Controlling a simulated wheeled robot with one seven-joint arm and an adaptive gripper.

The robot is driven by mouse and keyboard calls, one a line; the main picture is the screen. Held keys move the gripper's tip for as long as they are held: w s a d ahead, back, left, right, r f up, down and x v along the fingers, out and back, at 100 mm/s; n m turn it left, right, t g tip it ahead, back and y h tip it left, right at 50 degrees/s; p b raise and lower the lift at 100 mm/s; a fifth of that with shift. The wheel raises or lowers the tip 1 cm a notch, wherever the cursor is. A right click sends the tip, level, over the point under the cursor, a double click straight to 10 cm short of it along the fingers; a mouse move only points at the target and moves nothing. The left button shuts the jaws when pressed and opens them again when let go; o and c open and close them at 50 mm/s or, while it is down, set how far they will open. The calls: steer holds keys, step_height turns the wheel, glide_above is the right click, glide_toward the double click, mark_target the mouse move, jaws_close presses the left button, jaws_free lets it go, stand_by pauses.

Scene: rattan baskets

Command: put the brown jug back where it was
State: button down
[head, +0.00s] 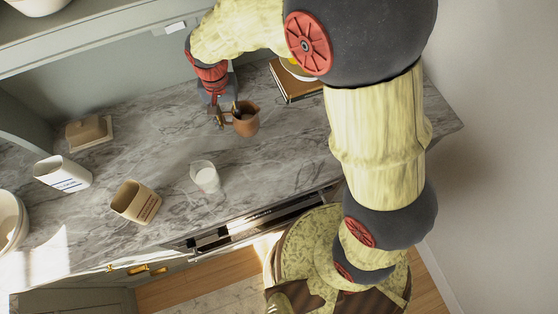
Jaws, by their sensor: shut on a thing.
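The brown jug (246,122) is at the middle back of the grey marble counter, with its open mouth facing up toward the camera. My gripper (226,115) reaches it from the left and is shut on the jug's left side, where the handle seems to be. The fingertips are small and partly dark in this view. I cannot tell whether the jug's base touches the counter or is just above it.
A white cup (205,177) stands in front of the jug. A beige canister (136,202), a white canister (63,173) and a butter dish (89,132) stand to the left. A brown book (296,84) lies behind right. The counter (330,150) right of the jug is clear.

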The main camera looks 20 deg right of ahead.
steer(key=s+d+f+n+b, duration=0.2)
steer(key=s+d+f+b, duration=0.1)
steer(key=s+d, duration=0.5)
steer(key=s+d+f+n+b, duration=0.15)
steer(key=s+d+f, duration=0.3)
steer(key=s, duration=0.55)
steer(key=w+a+f, duration=0.1)
steer(key=w+f, duration=0.1)
steer(key=w, duration=0.2)
steer(key=w+a+f+b, duration=0.1)
steer(key=w+f, duration=0.2)
steer(key=w, duration=0.2)
steer(key=w+a+f, duration=0.1)
steer(key=w+f, duration=0.2)
steer(key=w, duration=0.1)
steer(key=shift+w+f+b, duration=0.2)
steer(key=shift+b, duration=0.2)
steer(key=shift+w+f, duration=0.25)
steer(key=shift+f, duration=1.55)
